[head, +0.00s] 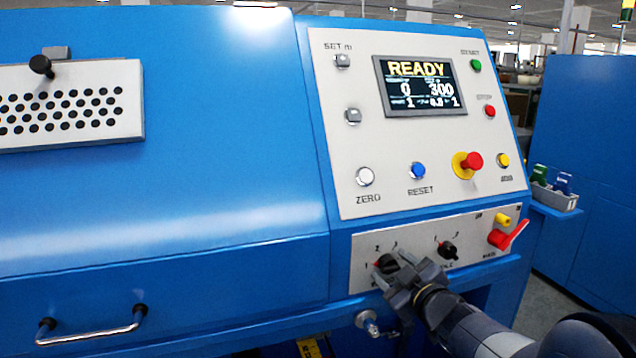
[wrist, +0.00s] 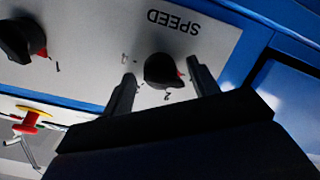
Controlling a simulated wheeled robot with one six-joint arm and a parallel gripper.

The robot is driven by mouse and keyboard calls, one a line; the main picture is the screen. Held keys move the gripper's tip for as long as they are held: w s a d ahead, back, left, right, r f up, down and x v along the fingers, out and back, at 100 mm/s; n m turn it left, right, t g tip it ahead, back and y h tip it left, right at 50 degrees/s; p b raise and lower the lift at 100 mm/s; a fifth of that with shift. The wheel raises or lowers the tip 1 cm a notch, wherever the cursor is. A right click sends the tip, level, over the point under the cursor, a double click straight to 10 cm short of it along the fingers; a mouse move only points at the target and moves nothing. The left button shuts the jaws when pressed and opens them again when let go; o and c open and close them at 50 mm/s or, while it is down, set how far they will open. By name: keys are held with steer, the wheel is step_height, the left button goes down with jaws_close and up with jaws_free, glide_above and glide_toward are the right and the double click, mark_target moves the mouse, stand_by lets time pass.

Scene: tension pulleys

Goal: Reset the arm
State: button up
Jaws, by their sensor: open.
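My gripper (head: 402,275) is in front of the lower control panel, at its left end. Its two fingers are apart. In the wrist view my gripper (wrist: 161,70) has one finger on each side of a black rotary knob (wrist: 165,72) with a red mark, under the upside-down label SPEED. Gaps show between the knob and both fingers. How deep the fingers reach along the knob is hard to tell. In the head view this knob (head: 385,263) is partly hidden by my gripper. Nothing is held.
A second black knob (head: 447,250) sits to the right on the panel, with a red lever (head: 508,237) beyond. Above are a READY display (head: 420,84) and several buttons. A metal fitting (head: 368,322) juts out below my gripper. A door handle (head: 92,330) is at lower left.

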steer(key=m+p, duration=0.2)
steer(key=m, duration=0.1)
stand_by(0.4)
steer(key=shift+d, duration=0.1)
